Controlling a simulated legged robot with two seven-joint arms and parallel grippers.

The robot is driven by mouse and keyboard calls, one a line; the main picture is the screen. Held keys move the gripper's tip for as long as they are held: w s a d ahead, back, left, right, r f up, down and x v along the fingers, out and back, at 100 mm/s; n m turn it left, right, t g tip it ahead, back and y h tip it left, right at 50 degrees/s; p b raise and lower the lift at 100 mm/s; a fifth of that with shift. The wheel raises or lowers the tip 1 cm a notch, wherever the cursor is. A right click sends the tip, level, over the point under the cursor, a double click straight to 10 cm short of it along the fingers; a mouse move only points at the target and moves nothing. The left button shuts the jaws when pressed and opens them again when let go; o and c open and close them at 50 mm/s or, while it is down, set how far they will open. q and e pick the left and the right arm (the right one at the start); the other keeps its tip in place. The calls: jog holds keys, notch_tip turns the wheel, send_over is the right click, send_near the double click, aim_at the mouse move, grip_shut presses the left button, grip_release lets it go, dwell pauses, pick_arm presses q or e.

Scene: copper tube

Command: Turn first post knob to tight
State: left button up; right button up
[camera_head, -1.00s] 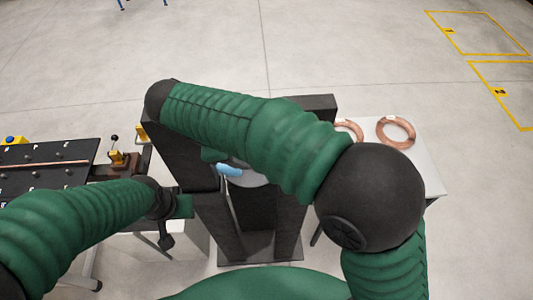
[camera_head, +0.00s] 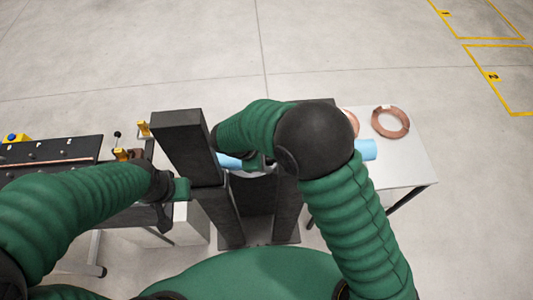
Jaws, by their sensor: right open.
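A dark stand with upright posts (camera_head: 183,145) is in the middle of the head view. A light blue cylindrical part (camera_head: 229,161) shows between the posts, and another blue part (camera_head: 367,149) sticks out to the right of my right arm. I cannot tell which of these is the first post knob. My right gripper (camera_head: 257,163) is open beside the left blue part, mostly hidden behind my arm; I cannot tell whether they touch. My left gripper (camera_head: 170,190) is left of the stand, and its fingers are not clear.
A black bench (camera_head: 75,147) with a copper tube (camera_head: 60,160) and yellow-marked fittings (camera_head: 122,154) is on the left. A white table (camera_head: 415,165) on the right holds a copper coil (camera_head: 390,121) and part of another. The floor beyond is clear.

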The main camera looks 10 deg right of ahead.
jog(key=shift+s+a+r, duration=0.2)
jog(key=shift+s+a, duration=0.25)
jog(key=c, duration=0.3)
jog(key=shift+w+d+f, duration=0.15)
jog(key=shift+w+d, duration=0.15)
jog(key=shift+d, duration=0.45)
jog(key=c, duration=0.7)
grip_shut()
pick_arm(q)
jog(key=shift+s+a, duration=0.1)
jog(key=shift+s, duration=0.3)
jog(key=shift+a, duration=0.1)
pick_arm(e)
jog(key=shift+a, duration=0.15)
